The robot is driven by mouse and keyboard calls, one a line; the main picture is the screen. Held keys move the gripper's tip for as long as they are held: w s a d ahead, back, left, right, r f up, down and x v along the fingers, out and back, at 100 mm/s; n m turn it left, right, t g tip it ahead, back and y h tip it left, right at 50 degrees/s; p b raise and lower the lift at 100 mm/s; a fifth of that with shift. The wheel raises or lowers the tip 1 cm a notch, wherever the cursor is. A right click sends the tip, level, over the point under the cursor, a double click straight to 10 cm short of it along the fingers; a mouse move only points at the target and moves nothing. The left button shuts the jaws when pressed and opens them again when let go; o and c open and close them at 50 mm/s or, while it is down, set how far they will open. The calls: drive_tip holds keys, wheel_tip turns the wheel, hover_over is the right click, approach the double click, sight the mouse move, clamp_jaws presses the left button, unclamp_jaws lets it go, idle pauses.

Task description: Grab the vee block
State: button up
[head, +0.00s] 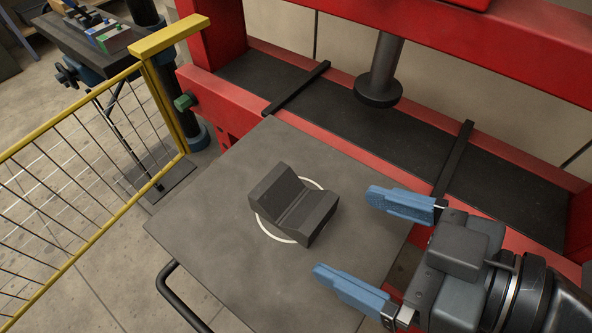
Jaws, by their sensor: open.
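The vee block (294,205) is a dark grey block with a V-shaped groove. It sits on the dark grey plate (215,178) in front of the red press, over a white ring (264,228) marked on the plate. My gripper (345,236) has two blue fingers and is to the right of the block in the picture. The fingers are spread apart, point left toward the block, and hold nothing. A gap shows between the fingertips and the block. The gripper's height above the plate is hard to tell.
A red press frame (238,108) stands behind the plate, with its dark ram (378,88) hanging above the bed. A yellow mesh fence (88,160) stands at left. A black bar handle (172,292) is at the plate's near left. The plate around the block is clear.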

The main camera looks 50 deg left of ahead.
sight(325, 216)
drive_tip(key=x, duration=0.5)
drive_tip(key=w+x, duration=0.1)
drive_tip(key=x, duration=0.1)
drive_tip(key=shift+s+a+f, duration=0.15)
drive_tip(key=shift+a+f, duration=0.1)
drive_tip(key=shift+f, duration=0.1)
clamp_jaws()
drive_tip(key=shift+r, duration=0.15)
idle(0.5)
